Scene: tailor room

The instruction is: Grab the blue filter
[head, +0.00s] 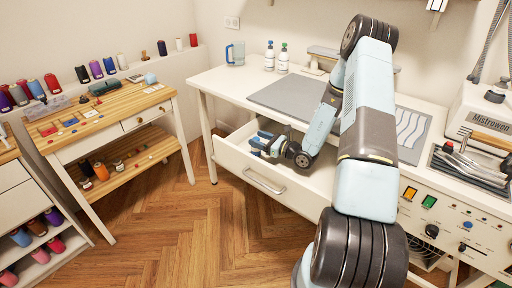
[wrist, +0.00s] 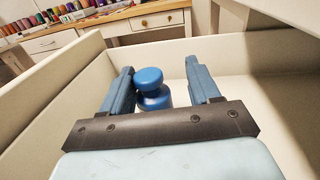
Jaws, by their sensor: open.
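The blue filter (wrist: 152,88) stands in the open white drawer (wrist: 265,75), a rounded blue piece with a wider lower part. In the wrist view it sits between the two blue fingers of my gripper (wrist: 163,82). The fingers are apart, with a visible gap on the right side; whether the left finger touches the filter I cannot tell. The filter's lower part is hidden behind the gripper's dark bar. In the head view my gripper (head: 262,143) is inside the drawer (head: 262,181), and I cannot clearly tell the filter from the blue fingers there.
The drawer walls stand close around my gripper, and the white table (head: 225,80) overhangs the drawer's back. A grey mat (head: 285,92) lies on the table. A wooden table (head: 100,117) with thread spools stands at left. The floor (head: 190,220) before the drawer is clear.

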